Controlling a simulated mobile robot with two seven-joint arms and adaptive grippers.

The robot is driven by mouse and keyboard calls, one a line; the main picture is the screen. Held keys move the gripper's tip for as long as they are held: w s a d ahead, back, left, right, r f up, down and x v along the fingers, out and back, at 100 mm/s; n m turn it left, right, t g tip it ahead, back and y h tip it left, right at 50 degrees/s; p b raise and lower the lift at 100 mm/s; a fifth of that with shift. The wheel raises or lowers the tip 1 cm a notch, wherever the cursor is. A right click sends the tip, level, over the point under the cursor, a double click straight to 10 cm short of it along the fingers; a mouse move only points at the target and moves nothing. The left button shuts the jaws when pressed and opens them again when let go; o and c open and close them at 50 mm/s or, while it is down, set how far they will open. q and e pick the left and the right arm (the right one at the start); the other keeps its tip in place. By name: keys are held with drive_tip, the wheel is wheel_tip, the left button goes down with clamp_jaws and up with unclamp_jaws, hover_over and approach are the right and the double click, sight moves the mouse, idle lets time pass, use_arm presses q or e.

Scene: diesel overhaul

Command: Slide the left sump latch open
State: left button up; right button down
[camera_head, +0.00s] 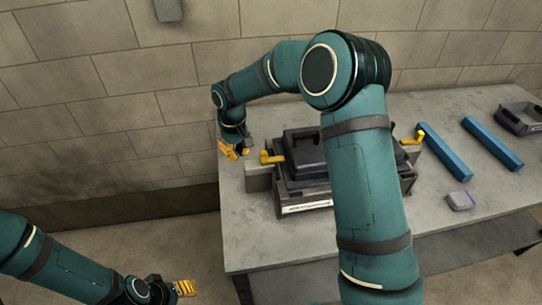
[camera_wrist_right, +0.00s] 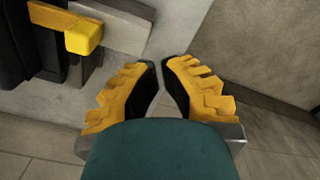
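The left sump latch is a yellow handle (camera_head: 271,158) on a grey block at the left side of a dark sump unit (camera_head: 305,150). A yellow handle (camera_wrist_right: 82,38) also shows at upper left in the right wrist view. My right gripper (camera_head: 236,151) is just left of the latch, apart from it, with orange fingers pointing down near the table's left edge.
A second yellow handle (camera_head: 413,139) is at the unit's right side. My right arm hides part of the unit. Two blue bars (camera_head: 445,152), a small grey block (camera_head: 460,200) and a dark tray (camera_head: 520,118) lie on the grey table (camera_head: 260,235) to the right. The front left table is clear.

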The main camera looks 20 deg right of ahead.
drive_tip(key=shift+w+a, duration=0.15)
drive_tip(key=shift+a, duration=0.35)
drive_tip(key=shift+w+a, duration=0.15)
drive_tip(key=shift+a, duration=0.35)
drive_tip(key=shift+a, duration=0.1)
drive_tip(key=shift+w+a+p, duration=0.25)
drive_tip(key=shift+w+a, duration=0.05)
drive_tip(key=shift+a, duration=0.7)
drive_tip(key=shift+w+a+p, duration=0.2)
drive_tip(key=shift+w+a, duration=0.05)
drive_tip(key=shift+a, duration=0.75)
drive_tip(key=shift+d, duration=0.1)
wheel_tip(320, 180, up, 8)
drive_tip(key=p, duration=0.5)
drive_tip(key=shift+s+d+p, duration=0.15)
drive_tip(key=shift+d+p, duration=0.15)
